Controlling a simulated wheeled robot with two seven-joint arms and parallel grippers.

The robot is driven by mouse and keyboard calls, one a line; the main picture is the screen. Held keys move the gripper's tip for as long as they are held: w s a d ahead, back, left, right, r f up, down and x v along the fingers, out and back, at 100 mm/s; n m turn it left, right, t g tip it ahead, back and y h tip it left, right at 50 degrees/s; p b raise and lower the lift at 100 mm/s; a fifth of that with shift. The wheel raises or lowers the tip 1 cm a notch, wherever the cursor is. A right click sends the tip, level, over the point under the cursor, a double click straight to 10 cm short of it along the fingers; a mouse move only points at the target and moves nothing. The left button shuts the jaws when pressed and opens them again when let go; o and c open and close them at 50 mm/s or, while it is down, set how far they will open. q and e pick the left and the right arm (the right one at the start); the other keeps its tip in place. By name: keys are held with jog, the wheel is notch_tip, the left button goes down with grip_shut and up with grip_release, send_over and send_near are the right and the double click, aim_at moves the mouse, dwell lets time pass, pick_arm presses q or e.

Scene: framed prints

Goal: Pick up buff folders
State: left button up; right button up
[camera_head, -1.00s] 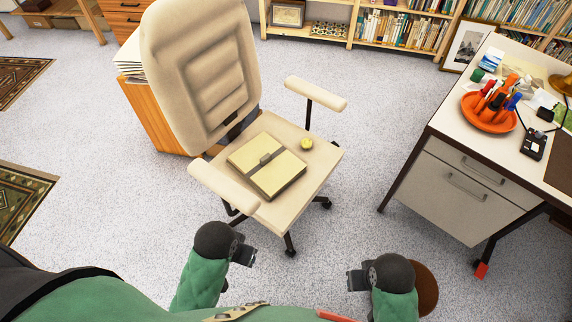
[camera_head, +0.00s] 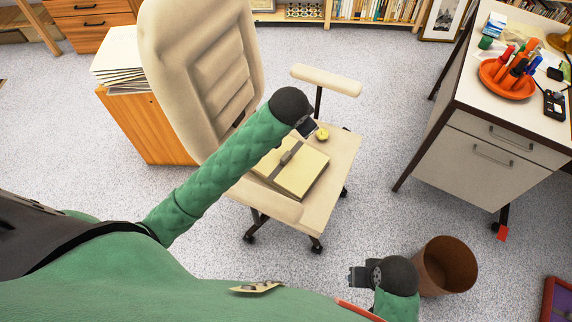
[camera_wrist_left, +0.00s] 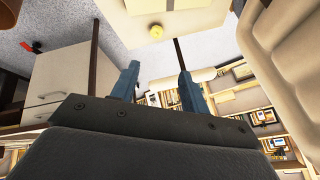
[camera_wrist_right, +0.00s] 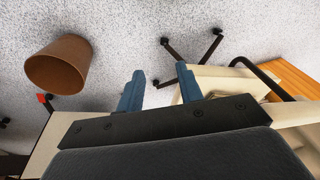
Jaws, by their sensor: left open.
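The buff folders (camera_head: 304,173) lie as a strapped bundle on the seat of the cream office chair (camera_head: 343,150). A dark band with a clasp crosses them. My left arm reaches over the chair and hides part of the bundle's left side. My left gripper (camera_head: 309,128) is above the seat, just beyond the folders and near a small yellow round object (camera_head: 322,134). Its two blue fingers (camera_wrist_left: 158,82) are apart with nothing between them in the left wrist view. My right gripper (camera_head: 356,277) is low at the front; its fingers (camera_wrist_right: 160,90) are apart and empty in the right wrist view.
A brown waste bin (camera_head: 446,265) stands on the floor beside my right gripper. A desk (camera_head: 478,160) with an orange pen tray (camera_head: 508,80) is at the right. The chair's armrests (camera_head: 328,80) flank the seat. A wooden cabinet (camera_head: 150,125) with papers stands behind the chair.

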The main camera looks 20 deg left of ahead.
pick_arm(q)
jog(key=w+a+f+b, duration=0.1)
jog(key=w+a+f, duration=0.1)
jog(key=w+f, duration=0.3)
jog(key=n+g, duration=0.2)
jog(key=g, duration=0.4)
send_over(286, 155)
jog(key=shift+y, duration=0.4)
jog(key=f, duration=1.5)
jog(key=shift+a+b, duration=0.25)
jog(key=shift+b, duration=0.15)
jog(key=shift+s+d+f+n, duration=0.15)
jog(key=shift+d+f+n, duration=0.1)
jog(key=shift+n, duration=0.35)
jog(key=shift+f, duration=0.3)
jog(key=shift+f+p, duration=0.35)
jog(key=shift+f, duration=3.2)
pick_arm(e)
jog(key=w+a+f+t+y, duration=0.2)
jog(key=w+a, duration=0.1)
jog(key=a, duration=0.2)
jog(key=shift+w+a+f, duration=0.1)
pick_arm(q)
jog(key=shift+r, duration=0.1)
grip_shut()
